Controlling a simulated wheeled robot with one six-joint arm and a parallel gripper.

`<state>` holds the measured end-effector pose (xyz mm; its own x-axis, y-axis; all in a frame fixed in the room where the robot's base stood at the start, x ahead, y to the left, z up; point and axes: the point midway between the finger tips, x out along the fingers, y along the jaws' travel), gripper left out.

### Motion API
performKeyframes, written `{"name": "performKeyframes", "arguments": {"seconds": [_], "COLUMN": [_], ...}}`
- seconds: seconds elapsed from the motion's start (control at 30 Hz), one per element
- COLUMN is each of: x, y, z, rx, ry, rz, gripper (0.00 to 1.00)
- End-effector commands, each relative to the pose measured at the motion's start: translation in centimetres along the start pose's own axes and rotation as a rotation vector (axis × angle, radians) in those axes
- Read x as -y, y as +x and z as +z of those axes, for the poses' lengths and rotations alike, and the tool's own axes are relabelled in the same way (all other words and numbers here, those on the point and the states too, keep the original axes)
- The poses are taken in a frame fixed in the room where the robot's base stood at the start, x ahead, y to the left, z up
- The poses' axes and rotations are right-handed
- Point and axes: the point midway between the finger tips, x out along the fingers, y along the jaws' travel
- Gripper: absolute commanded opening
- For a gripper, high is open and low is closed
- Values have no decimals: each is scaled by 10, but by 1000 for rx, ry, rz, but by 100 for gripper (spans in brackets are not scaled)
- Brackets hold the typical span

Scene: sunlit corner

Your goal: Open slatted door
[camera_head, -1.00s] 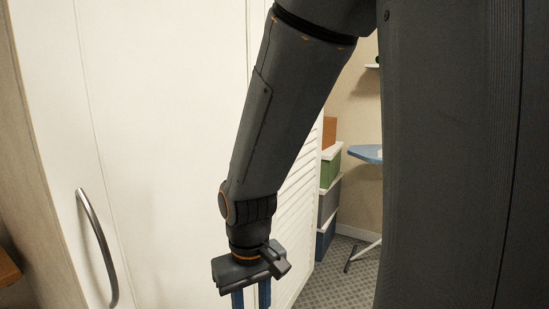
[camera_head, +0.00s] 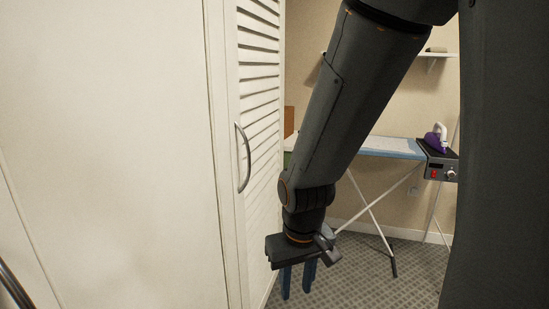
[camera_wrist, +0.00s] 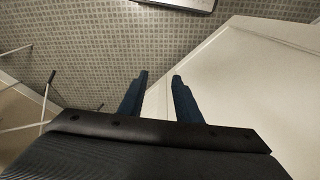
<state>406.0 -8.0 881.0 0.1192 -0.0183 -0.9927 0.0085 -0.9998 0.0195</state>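The slatted door (camera_head: 262,82) is white with horizontal louvres and stands left of centre in the head view, seen at a steep angle. Its curved metal handle (camera_head: 244,158) is on the left part of the door. My gripper (camera_head: 297,287) hangs pointing down, below and to the right of the handle, apart from it. Its two blue fingers are parted with nothing between them. The wrist view also shows the open fingers (camera_wrist: 160,76) over the floor beside a white panel (camera_wrist: 245,90).
A plain white cabinet front (camera_head: 110,140) fills the left, with another metal handle (camera_head: 14,285) at the lower left. An ironing board (camera_head: 390,147) with an iron (camera_head: 437,138) stands behind my arm at the right. Patterned carpet (camera_head: 350,285) lies clear in front.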

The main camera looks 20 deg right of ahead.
Motion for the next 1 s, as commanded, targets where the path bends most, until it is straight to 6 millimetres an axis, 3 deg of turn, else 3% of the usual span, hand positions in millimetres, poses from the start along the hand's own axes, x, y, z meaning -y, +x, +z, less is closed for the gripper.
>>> {"name": "performKeyframes", "arguments": {"seconds": [0.27,0.4,0.5,0.7,0.9,1.0], "x": [-33,-38,-35,-26,-19,-18], "y": [-10,-30,-51,-100,-136,-145], "z": [-127,-183,-214,-248,-253,-254], "rx": [-448,-693,-865,-1182,-1378,-1424], "ry": [-79,-131,-167,-216,-231,-234], "rz": [29,-1,-43,-163,-263,-289], "gripper": [31,31,31,31,31,31]}}
